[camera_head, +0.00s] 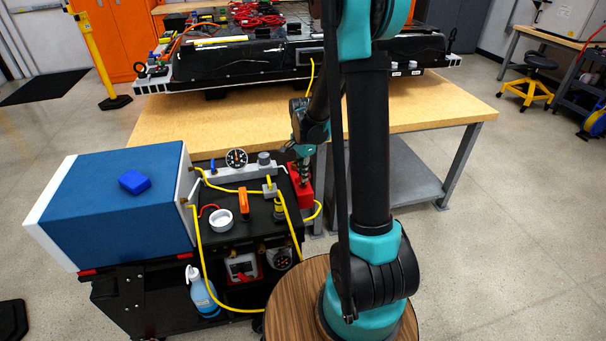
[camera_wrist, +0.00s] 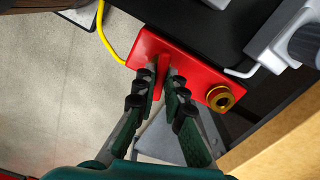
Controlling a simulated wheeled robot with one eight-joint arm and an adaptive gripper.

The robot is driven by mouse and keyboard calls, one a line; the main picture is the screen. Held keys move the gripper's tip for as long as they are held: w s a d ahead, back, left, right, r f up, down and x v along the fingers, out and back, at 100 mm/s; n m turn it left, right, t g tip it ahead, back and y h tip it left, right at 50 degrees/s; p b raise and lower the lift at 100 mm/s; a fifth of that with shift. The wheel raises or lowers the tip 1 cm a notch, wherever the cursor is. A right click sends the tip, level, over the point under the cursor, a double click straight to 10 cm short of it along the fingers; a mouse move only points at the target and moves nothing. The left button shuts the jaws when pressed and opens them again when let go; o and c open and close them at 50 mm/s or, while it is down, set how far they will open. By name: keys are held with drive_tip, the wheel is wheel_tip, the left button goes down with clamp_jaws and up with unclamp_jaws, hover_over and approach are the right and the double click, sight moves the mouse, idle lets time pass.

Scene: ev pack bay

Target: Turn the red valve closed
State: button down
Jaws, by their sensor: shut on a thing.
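The red valve (camera_wrist: 150,45) is a red block with a brass round fitting at one end, in the wrist view. It sits at the right edge of the black cart top in the head view (camera_head: 303,200). My gripper (camera_wrist: 163,82) points at the block, with its two dark green fingers closed on a narrow part of it.
The black cart (camera_head: 262,215) carries a blue box (camera_head: 110,205), a gauge (camera_head: 236,158), yellow hoses and an orange-handled part (camera_head: 243,202). A spray bottle (camera_head: 201,292) stands low at its front. The wooden bench (camera_head: 440,112) with a battery pack (camera_head: 240,62) is close behind.

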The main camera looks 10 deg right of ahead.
drive_tip(key=shift+m, duration=1.5)
drive_tip(key=c, duration=1.6)
unclamp_jaws()
wheel_tip(320, 180, up, 12)
